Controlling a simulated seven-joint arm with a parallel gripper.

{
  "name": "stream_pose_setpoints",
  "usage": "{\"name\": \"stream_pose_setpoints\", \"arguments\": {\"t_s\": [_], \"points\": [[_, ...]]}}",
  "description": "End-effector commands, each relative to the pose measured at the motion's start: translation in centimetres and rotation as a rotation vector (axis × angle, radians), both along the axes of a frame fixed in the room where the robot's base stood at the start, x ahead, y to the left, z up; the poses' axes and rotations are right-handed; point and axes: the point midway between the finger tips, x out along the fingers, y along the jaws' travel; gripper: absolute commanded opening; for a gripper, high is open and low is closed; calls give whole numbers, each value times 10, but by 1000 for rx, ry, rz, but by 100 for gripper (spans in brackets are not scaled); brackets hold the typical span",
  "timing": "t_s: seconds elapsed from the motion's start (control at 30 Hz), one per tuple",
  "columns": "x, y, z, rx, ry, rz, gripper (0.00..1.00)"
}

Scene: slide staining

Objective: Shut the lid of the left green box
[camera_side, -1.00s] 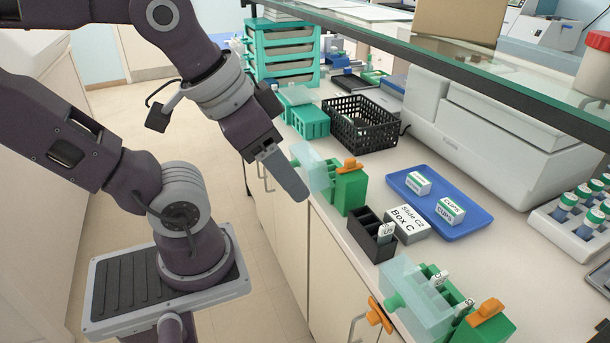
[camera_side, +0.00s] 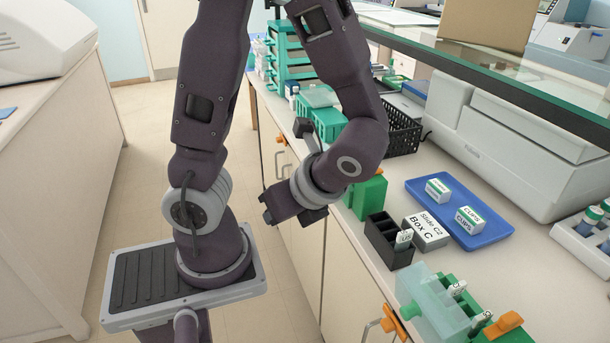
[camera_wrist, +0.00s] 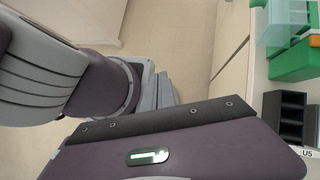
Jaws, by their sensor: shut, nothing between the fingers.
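The left green box (camera_side: 370,192) stands near the counter's front edge, half hidden behind my arm in the side view. In the wrist view its green body (camera_wrist: 298,62) shows at the upper right, with its clear pale lid (camera_wrist: 284,24) off to one side, seemingly open. My gripper (camera_side: 268,208) hangs off the front of the counter, left of the box and apart from it, pointing away from it. It is shut and empty; its fingertips are hard to make out.
A second green box (camera_side: 462,295) with an open clear lid (camera_side: 428,305) and slides stands at the front right. A black slide rack (camera_side: 385,240), a Box C block (camera_side: 425,231) and a blue tray (camera_side: 490,232) lie between. Floor space is free left of the counter.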

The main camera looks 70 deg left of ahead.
Motion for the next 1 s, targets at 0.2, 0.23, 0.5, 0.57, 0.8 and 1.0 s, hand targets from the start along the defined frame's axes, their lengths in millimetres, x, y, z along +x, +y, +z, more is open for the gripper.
{"name": "stream_pose_setpoints", "arguments": {"t_s": [0.2, 0.23, 0.5, 0.57, 0.8, 1.0], "points": [[10, 43, -30, 332, 734, -669, 0], [14, 47, -33, 376, 832, -748, 0], [43, 63, -57, 617, 1405, -1136, 0], [45, 65, -58, 629, 1439, -1154, 0], [52, 99, -58, 630, 1448, -1152, 0], [61, 143, -57, 626, 1448, -1150, 0]]}}
